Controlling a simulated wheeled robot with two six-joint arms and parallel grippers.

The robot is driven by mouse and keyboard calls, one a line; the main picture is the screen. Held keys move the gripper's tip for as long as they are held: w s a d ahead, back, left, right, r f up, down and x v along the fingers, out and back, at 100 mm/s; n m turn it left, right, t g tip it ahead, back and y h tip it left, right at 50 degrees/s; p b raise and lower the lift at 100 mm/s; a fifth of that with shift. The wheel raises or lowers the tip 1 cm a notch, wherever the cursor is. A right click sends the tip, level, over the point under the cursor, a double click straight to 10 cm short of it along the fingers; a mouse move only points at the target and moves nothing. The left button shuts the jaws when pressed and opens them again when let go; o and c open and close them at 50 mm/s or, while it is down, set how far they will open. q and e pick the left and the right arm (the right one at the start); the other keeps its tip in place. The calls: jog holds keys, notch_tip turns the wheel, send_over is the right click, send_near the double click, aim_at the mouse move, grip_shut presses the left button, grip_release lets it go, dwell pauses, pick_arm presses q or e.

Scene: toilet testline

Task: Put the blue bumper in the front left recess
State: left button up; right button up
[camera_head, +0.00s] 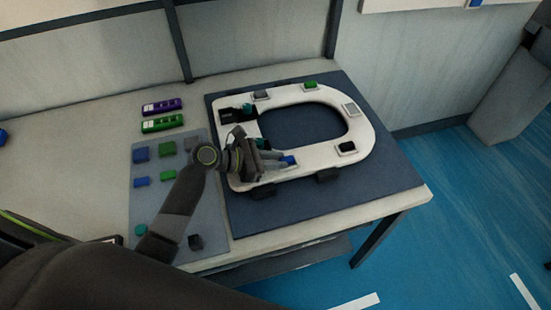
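The white toilet seat (362,127) lies flat on a dark blue mat (385,180), with its rounded end to the right. My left gripper (284,161) reaches over the seat's near left side, with its fingers pointing right. A small blue bumper (289,160) is at its fingertips, just over the seat's near side. The fingers appear closed on it, though the grip is small in view. The gripper and wrist hide part of the seat there, and I cannot make out the recess beneath. My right gripper is not in view.
A grey tray (150,220) left of the mat holds several blue, green and dark pieces. A purple block (162,106) and a green block (162,124) lie behind it. The mat's right side is clear.

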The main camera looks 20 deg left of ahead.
pick_arm(q)
jog(key=shift+o, duration=0.4)
jog(key=shift+r, duration=0.15)
jog(key=shift+o, duration=0.4)
jog(key=shift+s+a+r, duration=0.15)
jog(key=shift+a+r, duration=0.1)
jog(key=shift+a, duration=0.25)
jog(key=v, duration=0.8)
jog(key=shift+s+a, duration=0.25)
jog(key=shift+s, duration=0.1)
jog(key=shift+b+v, duration=0.35)
jog(key=shift+v, duration=0.8)
jog(key=shift+d, duration=0.1)
